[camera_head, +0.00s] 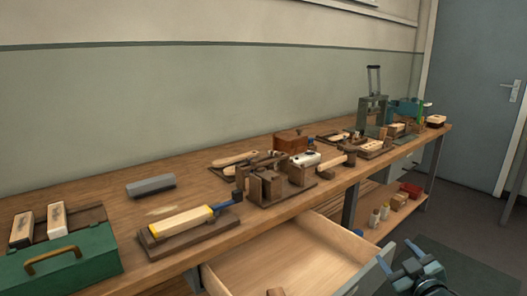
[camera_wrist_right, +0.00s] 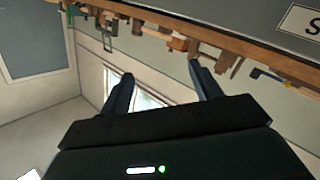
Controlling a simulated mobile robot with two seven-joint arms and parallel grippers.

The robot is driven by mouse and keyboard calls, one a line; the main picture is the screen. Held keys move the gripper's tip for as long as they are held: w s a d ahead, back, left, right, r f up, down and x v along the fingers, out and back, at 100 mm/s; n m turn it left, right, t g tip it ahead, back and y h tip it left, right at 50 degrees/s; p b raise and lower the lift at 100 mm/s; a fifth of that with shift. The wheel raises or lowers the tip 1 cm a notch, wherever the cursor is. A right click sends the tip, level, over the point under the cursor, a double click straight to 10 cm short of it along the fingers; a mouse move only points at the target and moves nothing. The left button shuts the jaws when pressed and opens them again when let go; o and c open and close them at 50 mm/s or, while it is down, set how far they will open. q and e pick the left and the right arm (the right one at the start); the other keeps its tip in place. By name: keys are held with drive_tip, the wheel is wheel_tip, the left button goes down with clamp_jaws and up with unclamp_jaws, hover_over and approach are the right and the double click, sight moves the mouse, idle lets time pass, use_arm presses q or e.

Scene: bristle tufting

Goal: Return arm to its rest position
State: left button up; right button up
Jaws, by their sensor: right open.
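My right gripper (camera_head: 424,268) is at the lower right of the head view, in front of the bench and beside the open drawer (camera_head: 290,262). Its two fingers are apart with nothing between them. In the right wrist view the open fingers (camera_wrist_right: 160,90) point toward the wall and bench, which appear turned over. My left gripper does not show in either view.
A long wooden workbench (camera_head: 125,222) carries a green toolbox (camera_head: 75,268), a grey block (camera_head: 150,186), a wooden brush in a holder (camera_head: 185,222) and several wooden fixtures. The drawer juts out in front. A lower shelf (camera_head: 395,215) holds small bottles. A grey door (camera_head: 480,90) stands at the right.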

drive_tip(key=s+a+f+g+y, duration=0.1)
drive_tip(key=s+a+f+y, duration=0.1)
drive_tip(key=s+a+f, duration=0.55)
drive_tip(key=s+a+m+g+y, duration=0.1)
drive_tip(key=s+a, duration=0.4)
drive_tip(key=s, duration=0.4)
drive_tip(key=s+a+m+g+y, duration=0.1)
drive_tip(key=s+a+m, duration=0.1)
drive_tip(key=s+a, duration=0.45)
use_arm(q)
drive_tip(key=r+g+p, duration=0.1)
drive_tip(key=p, duration=0.4)
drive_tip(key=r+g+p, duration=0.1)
drive_tip(key=p, duration=0.5)
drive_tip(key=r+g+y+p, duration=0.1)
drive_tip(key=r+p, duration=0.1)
drive_tip(key=p, duration=0.4)
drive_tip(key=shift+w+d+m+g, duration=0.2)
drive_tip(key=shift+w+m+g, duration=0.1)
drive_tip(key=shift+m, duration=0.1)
use_arm(e)
drive_tip(key=s+r+g+h, duration=0.1)
drive_tip(key=s+r+g, duration=0.2)
drive_tip(key=s+r, duration=0.2)
drive_tip(key=shift+s+r, duration=0.15)
drive_tip(key=shift+r, duration=0.75)
